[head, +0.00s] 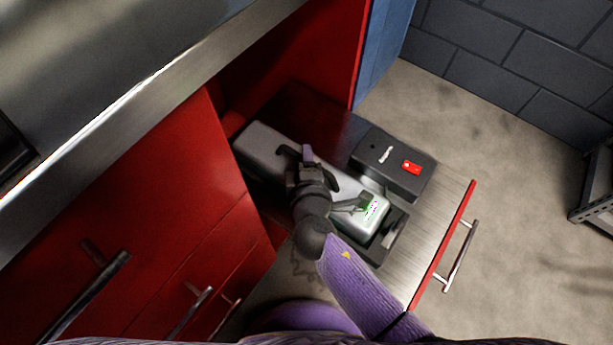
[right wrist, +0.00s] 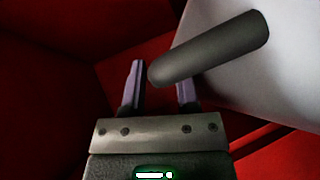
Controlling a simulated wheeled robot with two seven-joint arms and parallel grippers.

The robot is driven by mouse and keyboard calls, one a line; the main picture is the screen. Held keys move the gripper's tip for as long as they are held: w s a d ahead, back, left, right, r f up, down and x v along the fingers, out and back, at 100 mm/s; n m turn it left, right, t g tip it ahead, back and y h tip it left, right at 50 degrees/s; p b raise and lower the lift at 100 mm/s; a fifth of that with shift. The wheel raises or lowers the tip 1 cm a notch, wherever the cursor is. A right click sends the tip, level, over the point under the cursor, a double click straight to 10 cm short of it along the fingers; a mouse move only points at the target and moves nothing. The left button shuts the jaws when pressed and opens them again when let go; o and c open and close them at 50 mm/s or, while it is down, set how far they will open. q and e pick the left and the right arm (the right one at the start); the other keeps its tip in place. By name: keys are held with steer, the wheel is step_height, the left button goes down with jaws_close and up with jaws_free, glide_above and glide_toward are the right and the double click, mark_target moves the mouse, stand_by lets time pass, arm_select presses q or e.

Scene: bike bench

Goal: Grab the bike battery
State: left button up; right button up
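The bike battery looks to be the long silver-grey case (head: 262,143) lying in the open drawer, with a green-marked end at the lower right. My right gripper (head: 297,153) is over its middle and hides part of it. In the right wrist view the two purple fingers (right wrist: 160,82) stand apart, so the gripper is open. A dark grey rounded bar (right wrist: 215,48), perhaps a handle, crosses in front of the right finger, its end between the fingers. A pale surface (right wrist: 285,85) lies behind it. I cannot tell whether the fingers touch the bar. My left gripper is not in view.
A black box with a red label (head: 393,165) lies beside the case in the drawer. The drawer's red front (head: 440,248) has a metal handle. A red cabinet (head: 150,200) and steel worktop (head: 120,100) are at left. Open floor (head: 500,150) is at right.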

jaws_close()
stand_by(0.9)
steer(key=shift+r, duration=0.1)
stand_by(0.3)
